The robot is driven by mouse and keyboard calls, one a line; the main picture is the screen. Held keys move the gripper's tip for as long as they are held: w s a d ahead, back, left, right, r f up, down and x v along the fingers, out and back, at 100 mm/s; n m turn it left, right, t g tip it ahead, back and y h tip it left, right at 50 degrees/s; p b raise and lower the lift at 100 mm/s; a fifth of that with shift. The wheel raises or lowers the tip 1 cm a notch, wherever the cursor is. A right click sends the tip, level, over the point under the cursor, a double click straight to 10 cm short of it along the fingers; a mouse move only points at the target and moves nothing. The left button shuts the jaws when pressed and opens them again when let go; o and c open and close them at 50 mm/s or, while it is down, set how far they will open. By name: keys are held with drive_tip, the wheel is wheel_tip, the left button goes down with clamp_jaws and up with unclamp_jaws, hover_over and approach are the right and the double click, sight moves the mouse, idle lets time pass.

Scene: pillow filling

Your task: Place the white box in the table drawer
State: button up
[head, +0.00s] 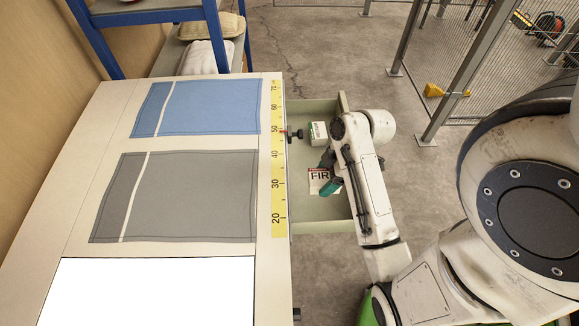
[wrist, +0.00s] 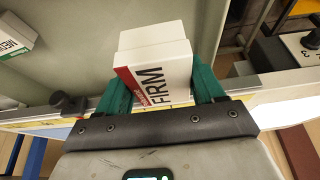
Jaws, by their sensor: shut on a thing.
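My gripper (head: 328,178) is over the open table drawer (head: 325,222), pointing down into it. Its green fingers are shut on a white box (head: 319,182) with a red band and the word FIRM. In the wrist view the white box (wrist: 158,62) sits between the two fingertips (wrist: 165,90). It is inside the drawer's outline; I cannot tell whether it touches the drawer floor. A second white box (head: 317,133) with a green band lies farther back in the drawer. In the wrist view this second box (wrist: 14,35) shows part of the word MEDIUM.
The table (head: 110,110) stands left of the drawer, with a blue cloth (head: 205,108), a grey cloth (head: 190,195) and a yellow ruler strip (head: 279,185) along its edge. A dark knob (head: 296,135) sticks out at the table edge. A mesh fence (head: 440,75) stands at the back right.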

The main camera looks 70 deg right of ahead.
drive_tip(key=w+d+f, duration=0.4)
drive_tip(key=w+f, duration=0.1)
drive_tip(key=w+d+f, duration=0.2)
drive_tip(key=w, duration=0.1)
drive_tip(key=shift+w+d+f, duration=0.1)
drive_tip(key=shift+w+f, duration=0.15)
drive_tip(key=shift+f, duration=0.05)
drive_tip(key=shift+w+d+f, duration=0.3)
drive_tip(key=shift+w+f, duration=0.15)
drive_tip(key=shift+f, duration=1.7)
drive_tip(key=shift+f, duration=0.1)
drive_tip(key=o, duration=1.1)
drive_tip(key=shift+c, duration=0.2)
drive_tip(key=v, duration=1.2)
